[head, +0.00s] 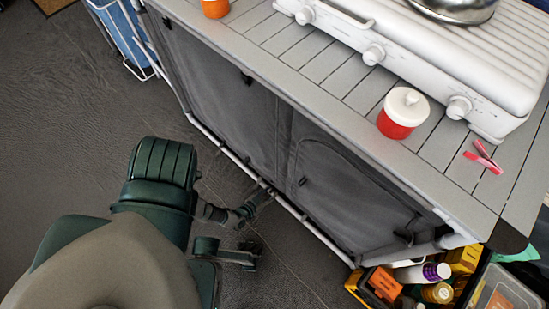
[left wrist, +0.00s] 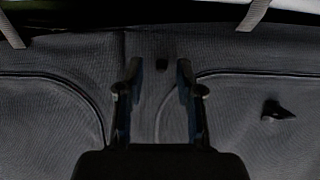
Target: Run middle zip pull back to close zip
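The grey fabric front (head: 235,110) of the camp kitchen has curved zip seams. A small dark zip pull (head: 302,181) sits at the left edge of the right-hand panel, near the middle. Other dark pulls show at the upper left (head: 246,78) and lower right (head: 403,236). My left gripper (head: 257,228) is low in front of the fabric, below and left of the middle pull. In the left wrist view the gripper (left wrist: 158,85) is open, with a small dark piece (left wrist: 162,64) beyond its gap and a dark pull (left wrist: 277,111) to the right. I see no contact. My right gripper is not in view.
A metal rail (head: 320,237) runs along the cabinet's lower front edge. A white stove (head: 430,45), red jar (head: 403,112) and pink peg (head: 483,156) are on top. Crates of bottles and boxes (head: 425,285) stand at lower right. The floor at left is clear.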

